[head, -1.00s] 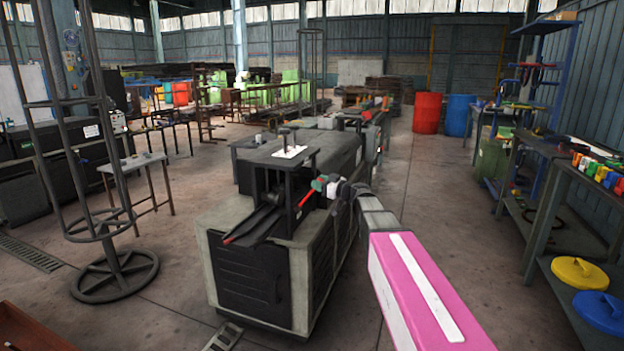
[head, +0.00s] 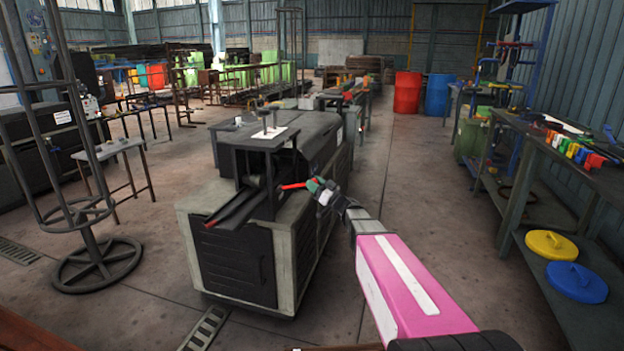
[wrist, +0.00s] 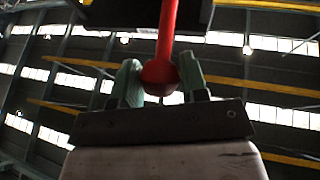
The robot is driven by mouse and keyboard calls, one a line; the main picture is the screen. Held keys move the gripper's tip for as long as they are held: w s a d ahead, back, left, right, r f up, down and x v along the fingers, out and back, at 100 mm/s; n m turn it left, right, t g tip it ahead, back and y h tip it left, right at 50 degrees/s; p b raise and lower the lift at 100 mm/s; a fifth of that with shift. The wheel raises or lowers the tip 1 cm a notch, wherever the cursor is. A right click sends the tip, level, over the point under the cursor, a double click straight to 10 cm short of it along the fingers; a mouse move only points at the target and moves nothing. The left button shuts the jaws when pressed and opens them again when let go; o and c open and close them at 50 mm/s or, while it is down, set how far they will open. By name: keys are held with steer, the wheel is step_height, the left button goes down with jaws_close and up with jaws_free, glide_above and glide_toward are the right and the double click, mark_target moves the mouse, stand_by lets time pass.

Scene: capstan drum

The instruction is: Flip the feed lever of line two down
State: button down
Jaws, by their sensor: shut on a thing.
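A red lever (head: 294,186) sticks out from the right side of the dark machine (head: 240,255), below its top plate. In the wrist view it is a red rod ending in a round red knob (wrist: 160,76). My gripper (head: 314,187) is at the lever's outer end, shut on the knob, with a green fingertip on each side of it (wrist: 160,88). In the head view the lever lies nearly level, rising slightly toward my gripper. Its pivot is hidden in shadow. A second red-ended bar (head: 211,223) shows at the machine's front left. I see no line numbers.
A tall round-based metal stand (head: 98,262) is at the left. A workbench (head: 555,150) with coloured parts runs along the right, with yellow (head: 551,244) and blue (head: 577,282) lids on its lower shelf. The floor between machine and bench is open.

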steer(key=shift+s+d+f, duration=0.1)
steer(key=shift+d+f, duration=0.1)
steer(key=shift+f, duration=1.2)
steer(key=c, duration=0.7)
jaws_free()
steer(key=v, duration=1)
steer(key=shift+s+d+f, duration=0.1)
steer(key=shift+s+d, duration=0.1)
steer(key=shift+d, duration=0.15)
